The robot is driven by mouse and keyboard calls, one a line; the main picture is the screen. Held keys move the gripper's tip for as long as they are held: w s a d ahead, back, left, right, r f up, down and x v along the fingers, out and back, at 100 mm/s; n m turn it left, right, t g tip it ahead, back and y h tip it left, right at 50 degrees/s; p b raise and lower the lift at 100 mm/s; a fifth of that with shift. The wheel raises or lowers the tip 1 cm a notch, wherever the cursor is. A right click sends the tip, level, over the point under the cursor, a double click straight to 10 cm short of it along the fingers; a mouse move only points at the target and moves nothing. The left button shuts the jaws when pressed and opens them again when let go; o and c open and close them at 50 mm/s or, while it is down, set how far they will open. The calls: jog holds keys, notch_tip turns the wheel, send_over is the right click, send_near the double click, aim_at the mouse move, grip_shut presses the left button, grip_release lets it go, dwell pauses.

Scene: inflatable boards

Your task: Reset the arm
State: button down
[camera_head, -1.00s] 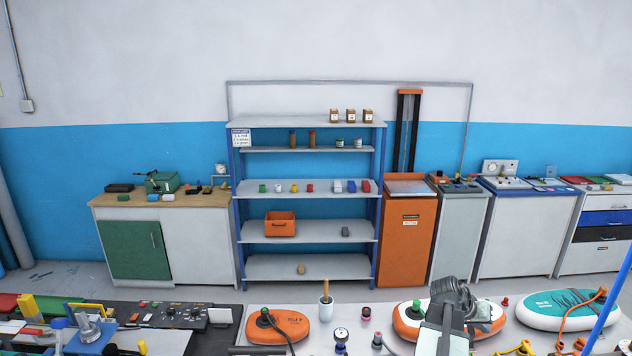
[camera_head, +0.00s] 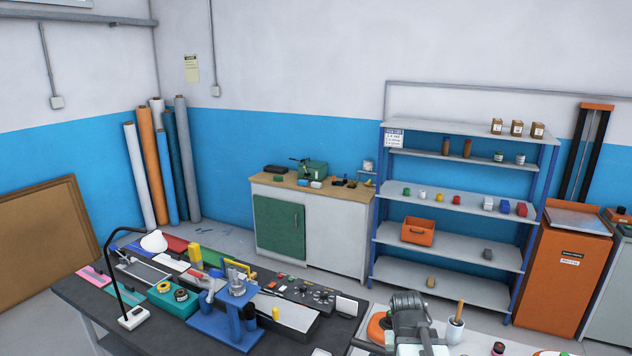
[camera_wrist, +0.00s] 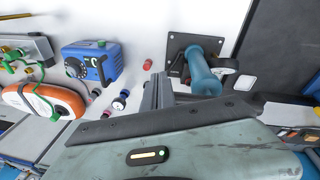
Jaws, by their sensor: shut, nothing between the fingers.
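My arm shows at the bottom of the head view, with its dark grey end (camera_head: 410,310) in front of the white worktop. In the wrist view my gripper (camera_wrist: 158,93) shows as narrow grey fingers pressed together, with nothing between them. The fingers point over the white worktop (camera_wrist: 140,25). A blue cylinder on a dark plate (camera_wrist: 203,72) is just right of the fingertips. A blue box with a dial (camera_wrist: 92,62) lies to the left. I cannot tell whether the fingers touch anything.
An orange board (camera_wrist: 45,100) and small red-capped parts (camera_wrist: 121,99) lie left of the gripper. In the head view, a dark bench (camera_head: 75,290) with a lamp (camera_head: 153,242) and tools stands at left. A shelf rack (camera_head: 455,200) and cabinet (camera_head: 335,245) line the wall.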

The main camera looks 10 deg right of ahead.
jog(key=s+a+n+y, duration=0.2)
jog(key=a+n, duration=0.1)
jog(key=a, duration=1.4)
jog(key=shift+g, duration=0.4)
jog(key=f+b, duration=0.7)
jog(key=d+f+b, duration=0.1)
jog(key=f+b, duration=1.4)
jog(key=shift+w+d+f, duration=0.2)
jog(key=shift+w+f, duration=0.05)
jog(key=shift+f, duration=0.15)
jog(key=shift+r, duration=0.2)
